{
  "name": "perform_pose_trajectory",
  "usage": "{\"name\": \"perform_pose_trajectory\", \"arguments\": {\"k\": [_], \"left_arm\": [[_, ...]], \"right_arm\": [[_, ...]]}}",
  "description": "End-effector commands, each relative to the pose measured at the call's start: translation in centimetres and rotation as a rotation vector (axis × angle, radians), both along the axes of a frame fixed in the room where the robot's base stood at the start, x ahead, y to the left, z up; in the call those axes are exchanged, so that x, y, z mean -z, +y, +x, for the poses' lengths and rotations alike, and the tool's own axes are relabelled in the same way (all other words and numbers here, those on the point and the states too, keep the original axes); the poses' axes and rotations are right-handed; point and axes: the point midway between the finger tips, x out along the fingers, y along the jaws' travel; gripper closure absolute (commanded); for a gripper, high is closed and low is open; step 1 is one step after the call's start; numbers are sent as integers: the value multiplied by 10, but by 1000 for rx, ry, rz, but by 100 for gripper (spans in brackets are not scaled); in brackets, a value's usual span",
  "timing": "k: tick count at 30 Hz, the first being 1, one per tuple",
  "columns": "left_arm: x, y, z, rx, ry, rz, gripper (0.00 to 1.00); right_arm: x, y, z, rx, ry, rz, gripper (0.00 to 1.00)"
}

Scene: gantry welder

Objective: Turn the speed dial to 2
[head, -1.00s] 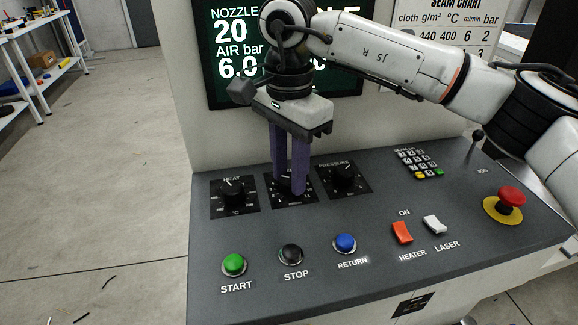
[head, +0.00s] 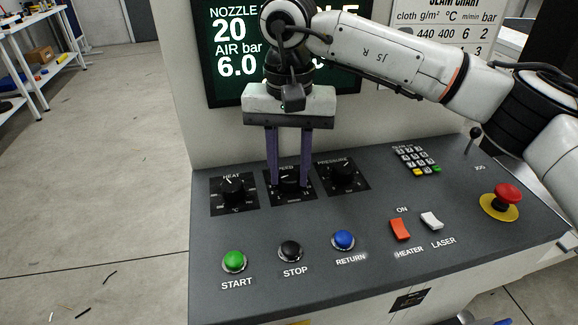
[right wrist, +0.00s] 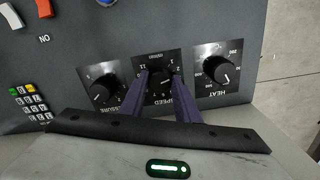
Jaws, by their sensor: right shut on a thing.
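The speed dial (head: 288,184) is a black knob on a black plate, between the heat dial (head: 233,192) and the pressure dial (head: 343,174). My right gripper (head: 289,183) comes down from above with its two purple fingers on either side of the speed knob, shut on it. In the right wrist view the speed dial (right wrist: 160,84) sits between the fingertips, with the word SPEED and part of its scale showing; the fingers cover some of the scale. I cannot read its exact setting. My left gripper is not in view.
Green START (head: 234,261), black STOP (head: 291,251) and blue RETURN (head: 343,240) buttons line the panel's front. To the right are a red heater switch (head: 400,229), a white laser switch (head: 431,221), a keypad (head: 417,160), a joystick (head: 473,140) and a red emergency button (head: 507,194).

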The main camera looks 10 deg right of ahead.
Motion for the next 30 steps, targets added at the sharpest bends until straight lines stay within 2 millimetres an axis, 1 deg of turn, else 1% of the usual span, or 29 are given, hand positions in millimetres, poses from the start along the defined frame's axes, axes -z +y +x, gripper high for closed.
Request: {"name": "perform_pose_trajectory", "arguments": {"k": [7,19,20,22,23,30], "left_arm": [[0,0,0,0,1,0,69],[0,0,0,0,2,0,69],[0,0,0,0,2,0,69],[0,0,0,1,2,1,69],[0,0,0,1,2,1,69],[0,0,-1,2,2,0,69]], "right_arm": [[-1,0,0,-45,-1,2,93],[-1,0,0,-48,-1,2,93],[-1,0,0,-48,-1,2,66],[-1,0,0,-48,-1,2,54],[-1,0,0,-48,-1,2,52],[0,0,0,-48,0,1,52]]}}
